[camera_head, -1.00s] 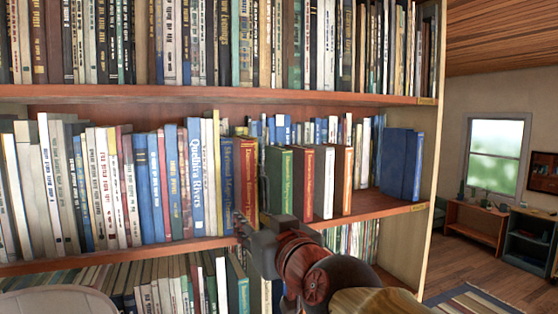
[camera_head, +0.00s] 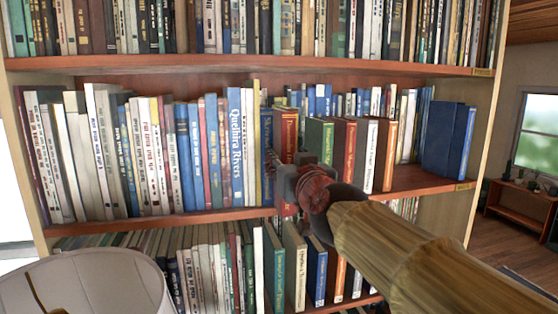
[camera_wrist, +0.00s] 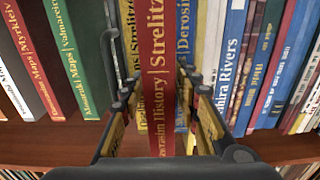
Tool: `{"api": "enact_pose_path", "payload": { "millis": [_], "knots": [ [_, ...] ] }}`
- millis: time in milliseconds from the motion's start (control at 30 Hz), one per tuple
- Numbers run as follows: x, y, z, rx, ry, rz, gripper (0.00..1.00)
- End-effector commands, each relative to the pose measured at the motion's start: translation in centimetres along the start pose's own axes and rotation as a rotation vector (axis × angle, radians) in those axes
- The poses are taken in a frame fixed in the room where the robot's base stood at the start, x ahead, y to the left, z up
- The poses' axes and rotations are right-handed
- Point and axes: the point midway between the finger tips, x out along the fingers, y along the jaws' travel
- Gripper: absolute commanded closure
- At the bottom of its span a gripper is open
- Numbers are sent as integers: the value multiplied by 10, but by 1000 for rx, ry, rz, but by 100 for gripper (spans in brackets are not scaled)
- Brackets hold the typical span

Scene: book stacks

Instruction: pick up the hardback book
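A red hardback book (camera_head: 286,131) with gold spine lettering stands upright on the middle shelf, between a blue book and a green book. Its spine fills the middle of the wrist view (camera_wrist: 157,45). My gripper (camera_head: 279,172) is in front of its lower spine in the head view and covers part of it. In the wrist view my gripper (camera_wrist: 155,98) is open, with one finger on each side of the red spine.
A green book (camera_head: 318,139) and several red, white and orange books stand to the right. A tall blue book (camera_head: 237,140) is among tightly packed books to the left. The shelf board (camera_head: 425,180) is bare before the blue pair (camera_head: 447,137).

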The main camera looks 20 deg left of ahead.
Motion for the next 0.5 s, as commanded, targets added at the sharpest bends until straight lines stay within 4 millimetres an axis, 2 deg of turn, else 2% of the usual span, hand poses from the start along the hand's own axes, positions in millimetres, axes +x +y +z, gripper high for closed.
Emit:
{"api": "enact_pose_path", "payload": {
  "millis": [200,500],
  "knots": [
    [0,0,-1,0,1,0,69],
    [0,0,-1,0,1,0,86]
  ]
}}
